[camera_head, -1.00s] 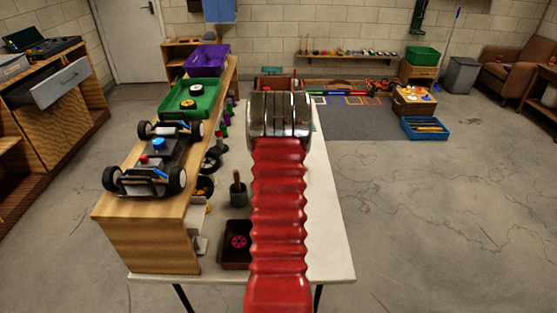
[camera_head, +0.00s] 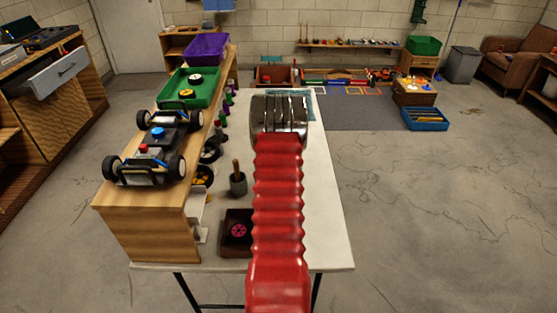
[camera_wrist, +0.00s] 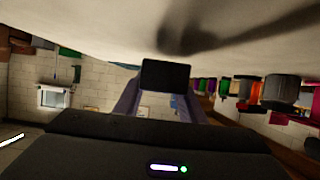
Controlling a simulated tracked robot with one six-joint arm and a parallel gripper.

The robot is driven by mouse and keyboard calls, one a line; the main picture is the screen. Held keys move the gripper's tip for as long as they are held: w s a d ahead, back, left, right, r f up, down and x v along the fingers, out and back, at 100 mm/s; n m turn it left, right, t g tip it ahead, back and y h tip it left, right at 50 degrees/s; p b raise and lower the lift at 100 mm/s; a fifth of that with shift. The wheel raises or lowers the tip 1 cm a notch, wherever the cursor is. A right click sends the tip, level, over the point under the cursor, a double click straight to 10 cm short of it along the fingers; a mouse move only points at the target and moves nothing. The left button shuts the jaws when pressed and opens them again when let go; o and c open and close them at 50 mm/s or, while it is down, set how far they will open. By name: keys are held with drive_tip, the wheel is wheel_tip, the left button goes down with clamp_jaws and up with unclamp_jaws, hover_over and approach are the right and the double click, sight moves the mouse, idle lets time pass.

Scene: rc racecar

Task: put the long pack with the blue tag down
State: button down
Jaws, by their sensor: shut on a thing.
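My gripper (camera_wrist: 165,95) is shut on a dark block-like pack (camera_wrist: 166,75), seen in the wrist view between the fingertips. Only its dark near face shows; its length and any blue tag cannot be made out. A pale surface with a broad shadow fills the top of the wrist view, close to the pack. I cannot tell whether they touch. In the head view my red arm reaches over the white table (camera_head: 325,215), and its metal end hides the gripper and pack. A pale blue patch (camera_head: 312,106) shows at the table's far end.
A wooden shelf (camera_head: 145,240) along the table's left side bears a toy car (camera_head: 158,150), a green tray (camera_head: 205,101) and a purple bin (camera_head: 205,48). Wheels, a grey pot (camera_head: 238,184) and a dark box (camera_head: 230,246) stand left of my arm. The table's right strip is clear.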

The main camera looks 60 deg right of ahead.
drive_tip(key=shift+f, duration=1.35)
drive_tip(key=c, duration=1.2)
unclamp_jaws()
drive_tip(key=shift+f, duration=0.15)
drive_tip(key=shift+o, duration=0.2)
drive_tip(key=shift+v, duration=6.05)
